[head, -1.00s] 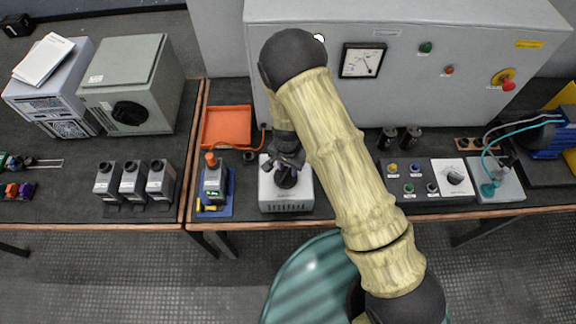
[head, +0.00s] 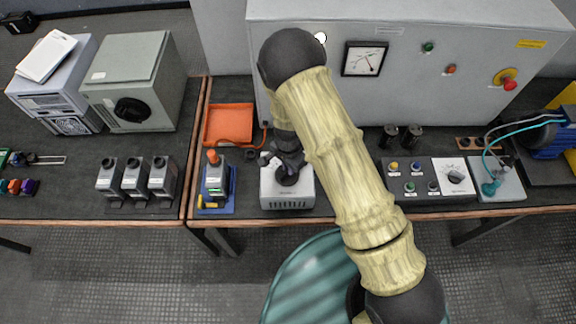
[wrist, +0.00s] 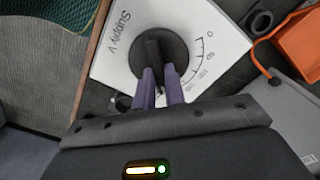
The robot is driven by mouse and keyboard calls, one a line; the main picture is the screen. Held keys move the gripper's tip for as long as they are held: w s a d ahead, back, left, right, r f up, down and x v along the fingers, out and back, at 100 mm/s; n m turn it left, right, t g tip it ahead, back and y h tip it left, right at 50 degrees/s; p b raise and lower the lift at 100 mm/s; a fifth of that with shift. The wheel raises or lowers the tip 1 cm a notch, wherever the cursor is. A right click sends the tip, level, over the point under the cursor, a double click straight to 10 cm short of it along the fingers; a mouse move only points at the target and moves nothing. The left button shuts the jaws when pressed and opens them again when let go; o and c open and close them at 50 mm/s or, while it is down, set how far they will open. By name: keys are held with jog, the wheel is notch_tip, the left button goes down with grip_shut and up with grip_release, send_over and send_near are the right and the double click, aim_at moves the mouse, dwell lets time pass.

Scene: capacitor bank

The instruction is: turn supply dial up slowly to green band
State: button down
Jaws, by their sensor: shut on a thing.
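The supply dial is a round black knob (wrist: 153,48) on a white face plate (wrist: 112,50) marked "Supply V", in the wrist view. Its grip bar stands across the middle. The scale starts at 0 on the right and curves down toward the fingers, which hide part of it. My gripper (wrist: 160,73) has its two purple fingers shut on the dial's grip bar. In the head view, my gripper (head: 286,166) is over the grey supply box (head: 287,199), partly covering the dial. A panel meter (head: 363,58) hangs on the cabinet; its bands are too small to read.
An orange tray (head: 228,124) lies behind and left of the supply box. A button box (head: 410,180) is at the right, beyond my arm. The large grey cabinet (head: 440,100) stands behind.

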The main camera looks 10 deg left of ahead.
jog(key=shift+w+d+r+m, duration=0.1)
jog(key=shift+w+d+m, duration=0.1)
jog(key=shift+m, duration=0.4)
jog(key=shift+w+a, duration=0.1)
jog(key=c, duration=1.7)
grip_release()
jog(key=shift+o, duration=1.2)
jog(key=shift+w+d, duration=0.1)
jog(key=shift+d, duration=0.15)
jog(key=shift+s+a, duration=0.2)
jog(key=shift+a+r, duration=0.1)
jog(key=shift+r, duration=0.2)
notch_tip(320, 180, up, 17)
jog(key=b, duration=0.1)
jog(key=shift+d+b, duration=0.25)
jog(key=shift+b, duration=0.15)
jog(key=shift+f, duration=0.15)
